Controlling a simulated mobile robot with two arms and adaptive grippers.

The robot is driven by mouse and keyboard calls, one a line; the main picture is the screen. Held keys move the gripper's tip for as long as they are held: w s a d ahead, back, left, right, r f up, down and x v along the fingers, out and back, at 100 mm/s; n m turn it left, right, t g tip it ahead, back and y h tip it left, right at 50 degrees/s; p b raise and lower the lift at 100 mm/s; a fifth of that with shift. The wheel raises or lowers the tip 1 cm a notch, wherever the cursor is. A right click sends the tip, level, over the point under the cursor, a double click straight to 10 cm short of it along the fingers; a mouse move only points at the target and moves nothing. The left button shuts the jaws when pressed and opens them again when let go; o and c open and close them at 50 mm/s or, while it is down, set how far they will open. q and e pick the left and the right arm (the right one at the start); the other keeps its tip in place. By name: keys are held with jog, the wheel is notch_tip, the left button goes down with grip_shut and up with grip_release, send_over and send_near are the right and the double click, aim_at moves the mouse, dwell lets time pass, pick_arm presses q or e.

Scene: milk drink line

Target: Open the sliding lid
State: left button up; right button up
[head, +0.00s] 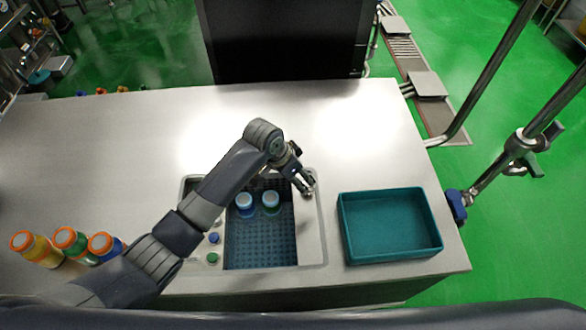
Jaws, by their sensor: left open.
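A metal-framed unit (311,240) is set in the steel counter. Its rectangular opening shows a dark blue perforated floor (262,246). Two bottles with pale caps, one (244,203) left and one (270,202) right, stand at the far end of it. I cannot make out a separate lid panel; whether a clear lid covers the opening is not clear. My left gripper (307,188) is open at the unit's far right corner, close to the frame; contact cannot be told. My left forearm hides the unit's far left part. My right gripper is out of view.
A teal tray (390,256), empty, stands right of the unit. Several orange-capped bottles (70,240) stand at the left under my arm. Small blue and green buttons (213,258) sit left of the opening. The counter's far middle (130,130) is clear.

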pick_arm(q)
jog(key=shift+v, duration=2)
